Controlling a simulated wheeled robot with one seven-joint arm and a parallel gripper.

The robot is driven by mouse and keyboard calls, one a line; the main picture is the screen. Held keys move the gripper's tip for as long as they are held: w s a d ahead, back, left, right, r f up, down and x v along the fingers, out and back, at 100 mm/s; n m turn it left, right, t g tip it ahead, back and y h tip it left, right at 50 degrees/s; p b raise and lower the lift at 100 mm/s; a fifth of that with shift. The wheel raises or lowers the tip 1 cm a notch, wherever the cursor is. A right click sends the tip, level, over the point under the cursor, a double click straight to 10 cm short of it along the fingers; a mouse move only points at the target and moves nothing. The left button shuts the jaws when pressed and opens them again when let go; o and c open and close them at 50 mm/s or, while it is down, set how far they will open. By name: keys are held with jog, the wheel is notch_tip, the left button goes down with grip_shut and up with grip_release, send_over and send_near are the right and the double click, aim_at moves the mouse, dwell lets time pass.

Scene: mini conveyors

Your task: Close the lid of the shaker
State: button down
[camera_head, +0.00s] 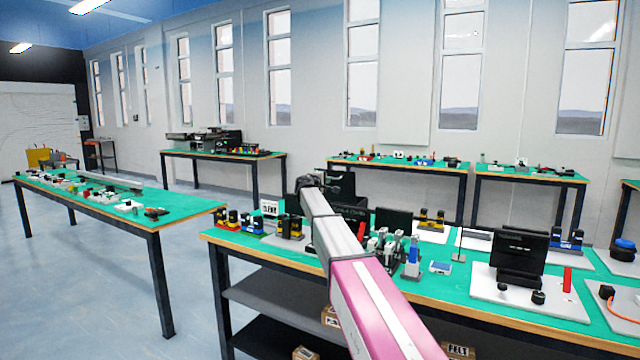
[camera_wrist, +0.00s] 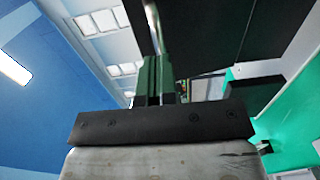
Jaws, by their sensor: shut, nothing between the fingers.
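A black boxy device (camera_head: 344,186) stands behind my arm on the front table, with a dark panel raised at its back. It may be the shaker with its lid up, but my arm hides much of it. My gripper (camera_head: 310,182) is dark and small at the arm's far end, just left of this device. It is shut and empty. In the wrist view, a large dark panel (camera_wrist: 250,35) fills the upper right, close to the gripper's fingers (camera_wrist: 154,75). I cannot tell whether they touch it.
The green front table (camera_head: 455,283) is crowded with small devices around my arm. A black monitor-like unit (camera_head: 520,252) stands on a white board at the right. Another green table (camera_head: 180,207) with small parts stands at the left, with open floor between.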

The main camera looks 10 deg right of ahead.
jog(key=shift+x, duration=0.85)
jog(key=shift+w+d, duration=0.1)
